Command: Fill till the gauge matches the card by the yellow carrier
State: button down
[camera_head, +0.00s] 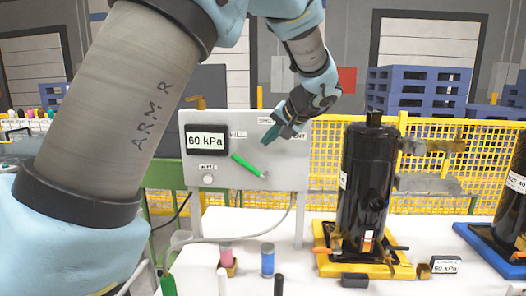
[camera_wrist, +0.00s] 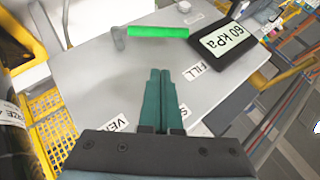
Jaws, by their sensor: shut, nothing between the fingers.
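The gauge (camera_head: 206,140) on the grey panel (camera_head: 222,179) reads 60 kPa; it also shows in the wrist view (camera_wrist: 224,40). The green lever (camera_head: 247,165) slants up-left from its pivot toward the FILL side, and shows in the wrist view (camera_wrist: 158,32). My gripper (camera_head: 268,139) is shut and empty in front of the panel's upper labels, apart from the lever. In the wrist view its fingers (camera_wrist: 160,75) point toward the lever, beside the FILL label (camera_wrist: 197,72). A small card (camera_head: 446,264) right of the yellow carrier (camera_head: 335,266) appears to read 60 kPa.
A black compressor (camera_head: 366,190) stands on the yellow carrier. Another stands on a blue carrier (camera_head: 490,250) at right. Pink (camera_head: 226,256) and blue (camera_head: 267,260) cylinders stand on the white table. A knob (camera_head: 208,180) sits below the gauge. Yellow mesh fencing (camera_head: 430,155) runs behind.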

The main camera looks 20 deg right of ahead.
jog(key=a+b+v, duration=0.1)
jog(key=v, duration=0.4)
jog(key=a+f+m+h+b, duration=0.1)
jog(key=a+f+m, duration=0.35)
jog(key=m, duration=1.35)
jog(key=a+f+m+h+b, duration=0.1)
jog(key=a+f+m+b, duration=0.3)
jog(key=m, duration=1.4)
jog(key=w+d+f+p, duration=0.2)
jog(key=w+f+p, duration=0.2)
jog(key=w, duration=0.4)
jog(key=shift+d+f+t, duration=0.15)
jog(key=shift+d+t, duration=0.1)
jog(key=shift+t, duration=0.15)
jog(key=shift+p, duration=0.3)
